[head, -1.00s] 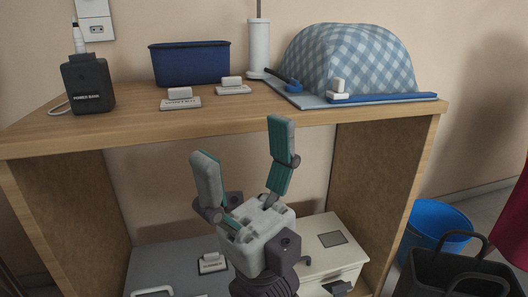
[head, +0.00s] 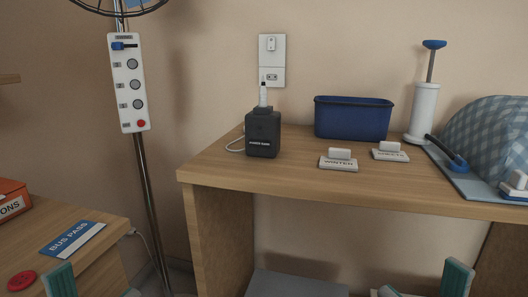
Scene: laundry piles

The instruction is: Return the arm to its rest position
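My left gripper (head: 95,285) shows only by its fingertips at the bottom left, in front of the low wooden cabinet (head: 85,258). Its fingers are spread with nothing seen between them. My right gripper (head: 424,284) shows by its fingertips at the bottom right, below the front edge of the wooden table (head: 330,194). Its fingers are also apart, and no held thing shows. The palms and both arms are below the picture, so their full pose is hidden.
On the table stand a black power bank (head: 262,135), blue bin (head: 352,119), WINTER label (head: 338,162), second label (head: 390,152), white pump (head: 423,112) and checkered bundle (head: 495,135). A fan pole (head: 150,190) stands left. The cabinet holds a bus pass (head: 73,239), red disc (head: 21,281) and orange box (head: 10,204).

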